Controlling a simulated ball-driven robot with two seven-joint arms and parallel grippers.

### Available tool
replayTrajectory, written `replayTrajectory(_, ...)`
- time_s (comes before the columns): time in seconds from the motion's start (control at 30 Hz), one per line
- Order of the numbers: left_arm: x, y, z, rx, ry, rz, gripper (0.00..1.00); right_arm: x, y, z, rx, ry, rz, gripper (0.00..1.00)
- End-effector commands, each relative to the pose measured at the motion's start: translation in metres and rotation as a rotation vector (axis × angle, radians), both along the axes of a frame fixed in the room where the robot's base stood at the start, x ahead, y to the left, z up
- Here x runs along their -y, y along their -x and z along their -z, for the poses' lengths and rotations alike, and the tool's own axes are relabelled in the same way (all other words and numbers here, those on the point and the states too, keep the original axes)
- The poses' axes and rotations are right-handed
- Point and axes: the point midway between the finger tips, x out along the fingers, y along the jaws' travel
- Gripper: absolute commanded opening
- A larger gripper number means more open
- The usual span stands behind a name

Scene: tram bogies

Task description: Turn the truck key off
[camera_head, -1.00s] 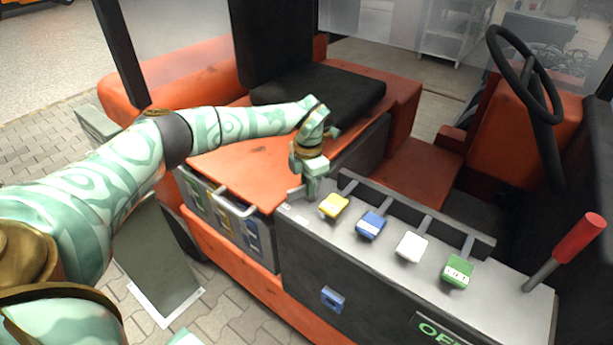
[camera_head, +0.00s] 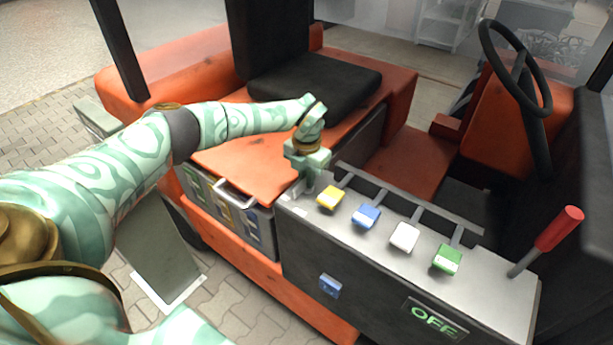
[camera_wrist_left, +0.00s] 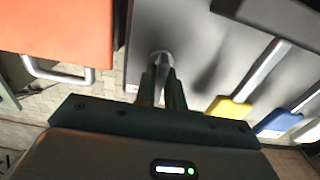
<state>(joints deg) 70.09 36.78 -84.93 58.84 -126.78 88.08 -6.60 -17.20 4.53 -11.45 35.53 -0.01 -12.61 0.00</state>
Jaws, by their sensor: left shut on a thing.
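My left gripper (camera_head: 306,187) points down at the far left corner of the grey truck console (camera_head: 490,262). In the left wrist view its two dark fingers (camera_wrist_left: 162,88) are shut on the key (camera_wrist_left: 160,57), a small grey piece with a rounded head at the console top. Most of the key is hidden by the fingers, so its angle cannot be told. A dark sign (camera_head: 434,318) on the console front shows OFF in green letters. My right gripper is not in view.
Yellow (camera_head: 332,197), blue (camera_head: 366,216), white (camera_head: 404,237) and green (camera_head: 447,259) levers stand right of the gripper. A red-handled lever (camera_head: 559,229) is farther right. A black seat (camera_head: 315,92) and steering wheel (camera_head: 515,68) lie behind.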

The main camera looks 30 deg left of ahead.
Motion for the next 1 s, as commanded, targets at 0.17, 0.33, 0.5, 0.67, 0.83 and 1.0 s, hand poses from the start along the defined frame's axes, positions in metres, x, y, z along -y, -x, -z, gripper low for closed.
replayTrajectory(0.17,0.0,-0.002,-0.002,0.005,0.0,-0.002,0.0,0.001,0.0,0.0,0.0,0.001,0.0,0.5)
replayTrajectory(0.33,-0.001,-0.002,-0.002,0.005,0.0,-0.001,0.33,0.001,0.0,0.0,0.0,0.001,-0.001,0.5)
replayTrajectory(0.5,0.0,-0.001,-0.001,0.003,0.0,-0.001,0.33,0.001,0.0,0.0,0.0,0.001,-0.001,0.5)
replayTrajectory(0.67,0.0,-0.001,-0.006,0.003,0.0,0.0,0.33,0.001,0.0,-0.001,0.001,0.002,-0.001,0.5)
replayTrajectory(0.83,-0.001,-0.001,-0.037,0.005,-0.001,0.0,0.33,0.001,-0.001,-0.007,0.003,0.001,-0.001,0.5)
replayTrajectory(1.0,-0.001,-0.002,-0.084,0.008,-0.001,0.001,0.33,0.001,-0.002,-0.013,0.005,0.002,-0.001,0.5)
